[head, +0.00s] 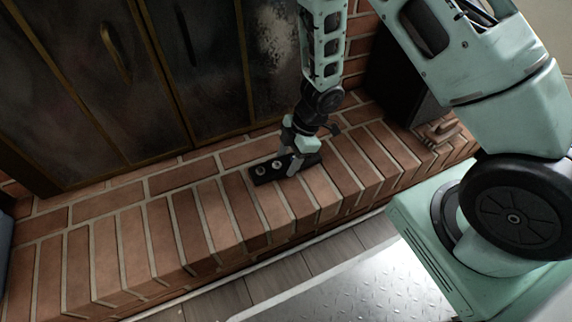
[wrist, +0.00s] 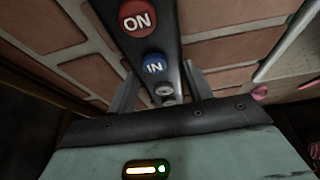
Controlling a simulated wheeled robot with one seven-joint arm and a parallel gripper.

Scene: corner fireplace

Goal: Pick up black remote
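The black remote (head: 262,175) lies on the brick hearth ledge in the head view, with round buttons on its top face. In the wrist view the remote (wrist: 165,42) shows a red "ON" button and a blue "IN" button and runs down between my fingers. My gripper (head: 289,160) points down over the right part of the remote, one finger on its near side and one on its far side. In the wrist view my gripper (wrist: 160,75) is open around the remote, fingers close to its long edges. Whether they touch it is unclear.
The brick hearth (head: 205,205) has free room left of the remote. Dark fireplace doors (head: 110,80) with a brass handle stand behind it. A dark box-like object (head: 400,85) stands at the right. A grey floor lies below the ledge's front edge.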

